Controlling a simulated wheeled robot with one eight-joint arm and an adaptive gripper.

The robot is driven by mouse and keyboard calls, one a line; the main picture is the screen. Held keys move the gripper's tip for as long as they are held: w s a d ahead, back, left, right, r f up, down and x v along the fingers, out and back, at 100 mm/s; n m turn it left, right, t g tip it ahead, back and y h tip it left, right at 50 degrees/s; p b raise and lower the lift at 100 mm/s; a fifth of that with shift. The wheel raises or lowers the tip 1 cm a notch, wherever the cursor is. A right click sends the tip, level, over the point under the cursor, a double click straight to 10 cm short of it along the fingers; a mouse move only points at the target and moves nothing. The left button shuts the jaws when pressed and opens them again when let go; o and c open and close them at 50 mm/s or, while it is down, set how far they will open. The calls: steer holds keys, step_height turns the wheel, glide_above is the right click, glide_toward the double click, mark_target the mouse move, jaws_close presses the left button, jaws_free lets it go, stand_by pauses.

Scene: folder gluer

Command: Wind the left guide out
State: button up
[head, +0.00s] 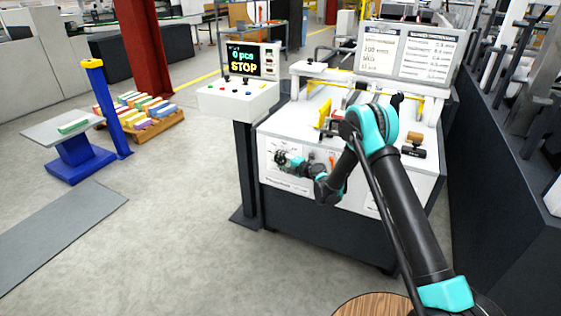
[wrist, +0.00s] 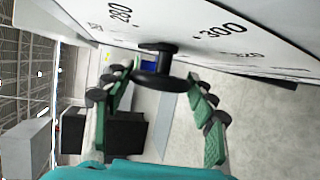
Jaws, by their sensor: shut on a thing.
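My gripper (head: 284,158) is at the left part of the machine's white front panel (head: 290,183). In the wrist view my gripper (wrist: 163,76) has its two green-padded fingers on either side of a black crank knob (wrist: 158,60) and is shut on it. The knob stands out from a white scale face (wrist: 185,22) with the numbers 280 and 300 and a partly readable one beyond. A yellow guide plate (head: 325,114) stands upright on the machine top at its left side; I cannot tell for sure that it is the left guide.
A control box (head: 238,98) on a dark post stands left of the machine, its screen (head: 245,61) reading "0 pcs STOP". A black-and-brown stamp-like object (head: 414,147) lies on the machine top at right. A dark barrier (head: 500,200) runs along the right.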

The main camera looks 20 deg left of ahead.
steer(key=shift+s, duration=0.1)
stand_by(0.3)
steer(key=o, duration=1.2)
steer(key=v, duration=1.2)
